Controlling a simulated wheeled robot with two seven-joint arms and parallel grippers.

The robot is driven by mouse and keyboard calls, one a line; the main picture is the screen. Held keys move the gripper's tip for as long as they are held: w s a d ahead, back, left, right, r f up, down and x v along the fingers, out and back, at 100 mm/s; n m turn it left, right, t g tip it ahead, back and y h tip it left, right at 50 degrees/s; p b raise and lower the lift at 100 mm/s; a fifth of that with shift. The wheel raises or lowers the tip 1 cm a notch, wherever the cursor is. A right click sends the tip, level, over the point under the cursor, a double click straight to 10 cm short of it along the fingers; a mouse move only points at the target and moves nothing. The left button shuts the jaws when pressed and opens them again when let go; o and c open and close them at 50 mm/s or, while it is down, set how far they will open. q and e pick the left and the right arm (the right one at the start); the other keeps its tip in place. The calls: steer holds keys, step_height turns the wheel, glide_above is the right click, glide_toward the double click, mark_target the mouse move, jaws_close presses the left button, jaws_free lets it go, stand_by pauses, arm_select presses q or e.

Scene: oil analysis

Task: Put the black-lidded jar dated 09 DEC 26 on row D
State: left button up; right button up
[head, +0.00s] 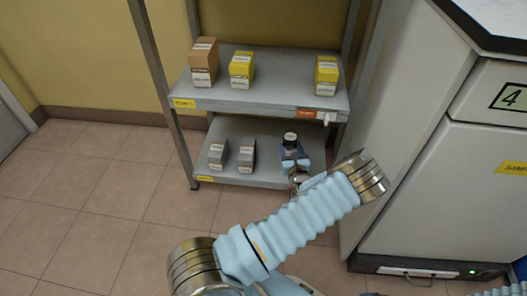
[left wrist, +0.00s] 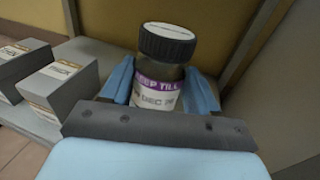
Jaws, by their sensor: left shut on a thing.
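The black-lidded jar (left wrist: 158,80) stands upright between the blue fingers of my left gripper (left wrist: 160,90) in the left wrist view. Its label has a purple band and a date line where "DEC" reads; the rest of the date is not clear. In the head view the jar (head: 290,139) is at the lower shelf (head: 262,178), toward its right side. My left gripper (head: 292,158) is shut on it there. I cannot tell whether the jar touches the shelf. No row D label is legible. My right gripper is not in view.
Two grey boxes (head: 218,153) (head: 246,157) stand left of the jar on the lower shelf. The upper shelf (head: 275,85) holds a brown box (head: 204,62) and yellow boxes (head: 241,68) (head: 326,75). A rack post and a white cabinet (head: 430,190) are at the right.

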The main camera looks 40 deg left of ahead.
arm_select(q)
steer(key=shift+w+d+f+m+t+h+b, duration=0.15)
steer(key=shift+w+d+m+t+b, duration=0.1)
steer(key=shift+w+t, duration=0.15)
steer(key=shift+w+d+f+m+t+h+b, duration=0.15)
steer(key=shift+w+m+t, duration=0.15)
steer(key=shift+w, duration=0.15)
step_height(320, 180, down, 4)
steer(key=shift+f+b, duration=0.1)
steer(key=shift+b, duration=0.4)
step_height(320, 180, down, 4)
steer(key=shift+b, duration=0.65)
steer(key=shift+f+b, duration=0.35)
steer(key=shift+f, duration=0.25)
steer(key=o, duration=1.2)
steer(key=shift+c, duration=0.2)
